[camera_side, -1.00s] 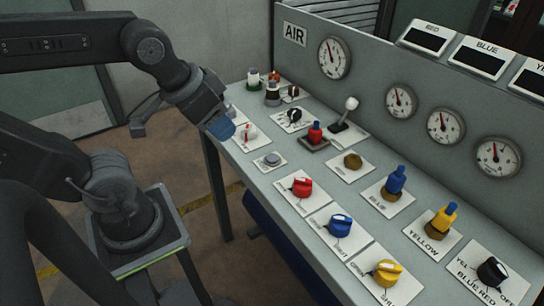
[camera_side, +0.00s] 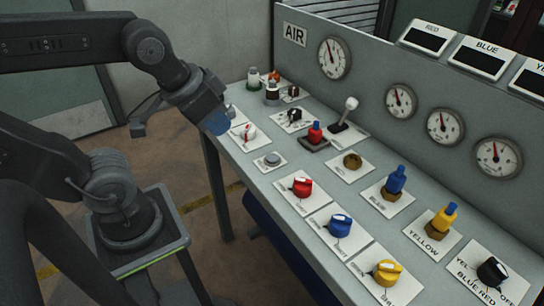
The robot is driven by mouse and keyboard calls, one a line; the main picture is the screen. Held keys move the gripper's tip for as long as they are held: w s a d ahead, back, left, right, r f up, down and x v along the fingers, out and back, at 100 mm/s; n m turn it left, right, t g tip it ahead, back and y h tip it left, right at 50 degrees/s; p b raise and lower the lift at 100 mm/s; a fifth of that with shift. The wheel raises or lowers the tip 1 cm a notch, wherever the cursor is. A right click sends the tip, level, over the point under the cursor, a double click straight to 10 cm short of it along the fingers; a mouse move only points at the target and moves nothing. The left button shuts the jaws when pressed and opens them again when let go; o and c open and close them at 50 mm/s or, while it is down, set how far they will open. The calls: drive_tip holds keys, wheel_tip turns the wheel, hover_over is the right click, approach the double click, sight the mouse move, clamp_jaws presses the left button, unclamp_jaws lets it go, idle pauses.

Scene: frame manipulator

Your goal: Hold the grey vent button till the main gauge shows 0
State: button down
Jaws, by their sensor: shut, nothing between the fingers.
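The grey vent button (camera_side: 272,158) is a round grey cap on a small white plate, near the front edge of the panel. The main gauge (camera_side: 334,58) is the large white dial beside the AIR label. Its red needle points up and slightly left; its numbers are too small to read. My gripper (camera_side: 217,124), with blue fingers, is shut and empty. It hangs near the panel's left front edge, up and left of the grey button in the picture and apart from it.
A red-and-white knob (camera_side: 248,132) sits close to my gripper. A black knob (camera_side: 295,115), a red-topped switch (camera_side: 315,133) and a white-tipped lever (camera_side: 346,111) stand behind the button. Red (camera_side: 302,187), blue (camera_side: 340,226) and yellow (camera_side: 386,272) knobs line the front edge.

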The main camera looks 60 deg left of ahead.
drive_tip(key=shift+a, duration=0.1)
idle(0.6)
drive_tip(key=m+t+h, duration=0.3)
drive_tip(key=m+h, duration=0.1)
drive_tip(key=m, duration=1)
hover_over(272, 159)
wheel_tip(272, 159, down, 8)
drive_tip(key=shift+r, duration=0.2)
drive_tip(key=shift+f, duration=0.15)
drive_tip(key=shift+f, duration=4.25)
drive_tip(key=shift+f, duration=0.1)
